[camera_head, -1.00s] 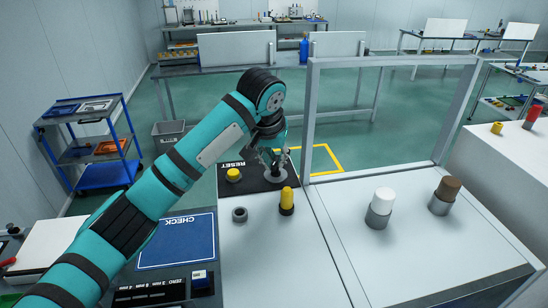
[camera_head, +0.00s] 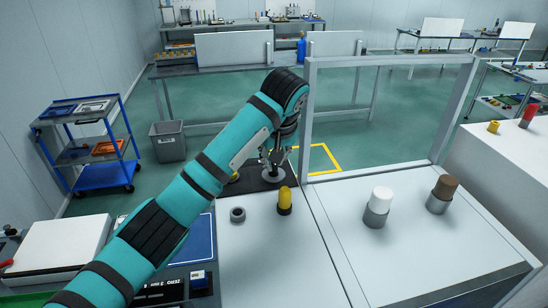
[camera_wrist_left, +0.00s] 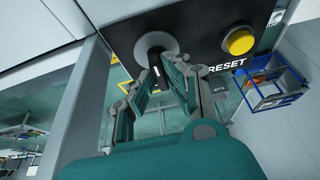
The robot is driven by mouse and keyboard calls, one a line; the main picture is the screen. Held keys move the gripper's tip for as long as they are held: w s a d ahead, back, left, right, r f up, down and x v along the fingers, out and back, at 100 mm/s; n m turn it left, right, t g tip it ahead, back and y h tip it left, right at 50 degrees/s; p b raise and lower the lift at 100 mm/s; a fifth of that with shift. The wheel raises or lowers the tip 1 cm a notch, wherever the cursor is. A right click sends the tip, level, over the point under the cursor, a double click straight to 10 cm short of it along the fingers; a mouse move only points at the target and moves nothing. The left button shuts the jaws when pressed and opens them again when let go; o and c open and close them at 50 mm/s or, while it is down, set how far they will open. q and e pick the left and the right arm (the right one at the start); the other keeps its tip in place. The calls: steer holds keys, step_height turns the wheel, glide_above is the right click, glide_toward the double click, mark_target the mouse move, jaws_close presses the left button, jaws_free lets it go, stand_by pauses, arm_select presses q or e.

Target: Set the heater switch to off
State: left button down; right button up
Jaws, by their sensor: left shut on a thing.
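The heater switch (camera_wrist_left: 152,48) is a round grey disc with a dark centre, set on a black panel (camera_wrist_left: 196,25). In the head view its grey disc (camera_head: 271,174) shows just below my left gripper (camera_head: 274,158). In the left wrist view my left gripper (camera_wrist_left: 165,72) has its fingertips at the dark middle of the switch and is shut on it. The fingers hide part of the switch, so its setting cannot be read. I see no on or off marks. My right gripper is in neither view.
A yellow button (camera_wrist_left: 238,40) marked RESET sits beside the switch; my arm mostly covers it in the head view. A yellow-topped peg (camera_head: 285,199) and a grey ring (camera_head: 237,214) stand on the white surface nearby. A framed clear panel (camera_head: 385,118) rises at the right.

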arm_select(q)
steer(key=shift+w+r, duration=0.1)
steer(key=shift+r, duration=0.05)
steer(key=c, duration=1.4)
jaws_free()
steer(key=shift+o, duration=0.2)
steer(key=v, duration=1.2)
